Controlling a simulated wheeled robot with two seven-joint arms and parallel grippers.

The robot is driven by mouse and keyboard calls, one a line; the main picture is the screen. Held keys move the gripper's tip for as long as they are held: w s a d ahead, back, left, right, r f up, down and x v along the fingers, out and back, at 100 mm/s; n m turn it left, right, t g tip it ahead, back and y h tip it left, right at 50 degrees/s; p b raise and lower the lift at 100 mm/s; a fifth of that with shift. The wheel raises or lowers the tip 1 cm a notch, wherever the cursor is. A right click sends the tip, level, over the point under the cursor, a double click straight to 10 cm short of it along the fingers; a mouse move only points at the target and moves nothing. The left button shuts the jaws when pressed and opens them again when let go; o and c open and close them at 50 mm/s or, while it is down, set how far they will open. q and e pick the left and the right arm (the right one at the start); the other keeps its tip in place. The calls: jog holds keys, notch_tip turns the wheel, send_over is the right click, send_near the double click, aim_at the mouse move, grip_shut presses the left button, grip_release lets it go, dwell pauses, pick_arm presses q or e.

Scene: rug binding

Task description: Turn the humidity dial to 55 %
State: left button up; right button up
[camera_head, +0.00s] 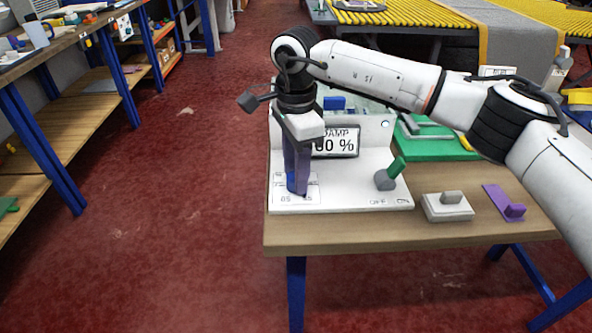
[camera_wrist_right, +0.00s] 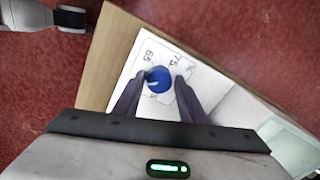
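The humidity dial is a round blue knob (camera_wrist_right: 158,79) on a white printed scale in the right wrist view. Numbers resembling 65 and 75 show beside it; other marks are hidden or too small. In the head view the dial is hidden behind my right gripper (camera_head: 297,190), which points down at the front left of the white panel (camera_head: 345,190). In the wrist view the two fingers of my right gripper (camera_wrist_right: 160,88) stand on either side of the knob, with a small gap at the right finger. The display (camera_head: 335,142) is partly covered; "AMP" and "0 %" show. My left gripper is not seen.
A grey lever with a green handle (camera_head: 388,175) stands on the panel's right. The table's front edge (camera_head: 400,240) is close.

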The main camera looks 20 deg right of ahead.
jog(key=shift+o, duration=0.9)
notch_tip(320, 180, up, 10)
jog(key=shift+r, duration=0.15)
